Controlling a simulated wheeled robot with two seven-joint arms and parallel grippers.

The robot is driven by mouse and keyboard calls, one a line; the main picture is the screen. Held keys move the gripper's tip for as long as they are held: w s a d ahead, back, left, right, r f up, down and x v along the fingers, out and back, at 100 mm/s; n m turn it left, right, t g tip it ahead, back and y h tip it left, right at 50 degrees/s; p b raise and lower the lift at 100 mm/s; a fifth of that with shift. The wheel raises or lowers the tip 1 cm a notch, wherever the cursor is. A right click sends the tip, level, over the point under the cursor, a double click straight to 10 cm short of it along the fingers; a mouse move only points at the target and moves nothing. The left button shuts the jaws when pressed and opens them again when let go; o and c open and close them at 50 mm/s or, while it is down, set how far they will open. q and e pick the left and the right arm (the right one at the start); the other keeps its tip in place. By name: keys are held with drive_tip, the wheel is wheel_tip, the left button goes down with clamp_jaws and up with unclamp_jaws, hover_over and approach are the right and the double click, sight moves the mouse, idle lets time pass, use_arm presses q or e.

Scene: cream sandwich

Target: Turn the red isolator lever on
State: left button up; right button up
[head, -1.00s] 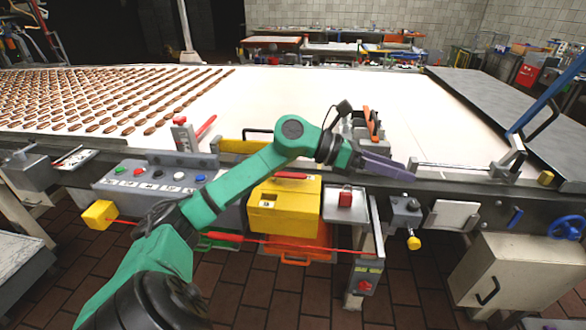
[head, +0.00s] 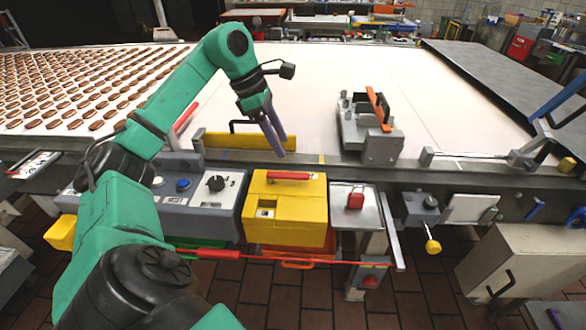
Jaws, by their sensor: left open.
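A red lever (head: 187,116) stands slanted at the belt's near edge, partly hidden behind my left arm; its base is hidden. A red switch knob (head: 369,281) sits on a small grey box below the belt frame; at this size I cannot tell its setting. I cannot tell for sure which of the two is the isolator lever. My left gripper (head: 283,147) has purple fingers pointing down and is open and empty. It hangs above the belt's near edge, behind the yellow box, right of the slanted lever and apart from it. My right gripper is not in view.
A yellow box (head: 313,202) with a red handle stands in front of the belt, beside a control panel (head: 215,205). A yellow bar (head: 238,141) and a grey device with an orange lever (head: 378,108) stand along the belt edge. The white belt (head: 310,75) is clear beyond.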

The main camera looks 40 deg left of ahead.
use_arm(q)
hover_over(298, 174)
drive_tip(key=s+a, duration=0.2)
wheel_tip(298, 174, down, 5)
drive_tip(key=shift+d+f, duration=0.1)
drive_tip(key=shift+f, duration=0.1)
drive_tip(key=x, duration=0.3)
drive_tip(key=shift+w+a+f, duration=0.2)
drive_tip(key=shift+w+a, duration=0.05)
drive_tip(key=shift+d+f, duration=0.25)
drive_tip(key=shift+d, duration=0.15)
drive_tip(key=shift+f, duration=0.1)
clamp_jaws()
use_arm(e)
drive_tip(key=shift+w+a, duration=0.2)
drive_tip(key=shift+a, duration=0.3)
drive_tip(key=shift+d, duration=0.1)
